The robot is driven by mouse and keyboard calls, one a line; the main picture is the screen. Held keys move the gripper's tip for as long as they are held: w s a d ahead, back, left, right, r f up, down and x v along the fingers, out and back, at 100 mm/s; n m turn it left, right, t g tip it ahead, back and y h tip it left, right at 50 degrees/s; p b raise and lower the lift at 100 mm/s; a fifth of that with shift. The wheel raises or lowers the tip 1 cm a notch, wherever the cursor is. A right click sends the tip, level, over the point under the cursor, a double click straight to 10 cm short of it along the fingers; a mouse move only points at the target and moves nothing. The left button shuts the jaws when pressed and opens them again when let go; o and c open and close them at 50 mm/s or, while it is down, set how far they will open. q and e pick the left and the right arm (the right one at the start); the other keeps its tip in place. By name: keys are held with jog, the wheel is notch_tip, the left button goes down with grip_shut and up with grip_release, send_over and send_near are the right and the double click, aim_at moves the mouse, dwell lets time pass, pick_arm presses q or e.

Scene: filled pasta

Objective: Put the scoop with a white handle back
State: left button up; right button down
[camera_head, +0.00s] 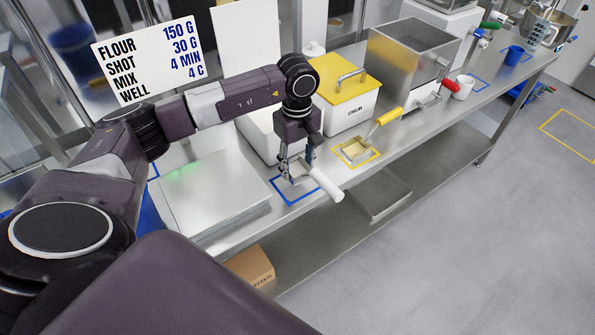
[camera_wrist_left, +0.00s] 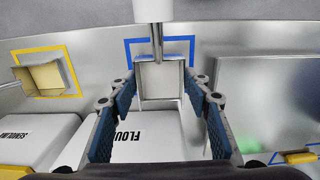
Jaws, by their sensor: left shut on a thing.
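The scoop with a white handle (camera_head: 327,185) has a square metal pan, seen from above in the left wrist view (camera_wrist_left: 160,84). My left gripper (camera_head: 297,168) is shut on the pan, with one blue-padded finger on each side of it. The handle points away from my wrist, toward the table's front edge. The pan is over a blue square outline (camera_head: 279,189) on the steel table, which also shows in the left wrist view (camera_wrist_left: 129,49). I cannot tell whether the pan touches the table. My right gripper is not in view.
A scoop with a yellow handle (camera_head: 386,117) lies in a yellow outline (camera_head: 343,161) to the right. A yellow-lidded box (camera_head: 348,113) and a white FLOUR box (camera_wrist_left: 145,145) stand behind. A flat metal plate (camera_head: 212,195) is to the left.

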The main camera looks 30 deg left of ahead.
aim_at(297, 174)
pick_arm(q)
notch_tip(297, 174, down, 4)
jog(key=shift+r+p, duration=0.2)
jog(key=shift+p, duration=0.35)
jog(key=shift+f, duration=0.35)
jog(key=shift+f, duration=0.1)
jog(key=o, duration=0.8)
jog(key=shift+c, duration=0.2)
jog(key=o, duration=0.4)
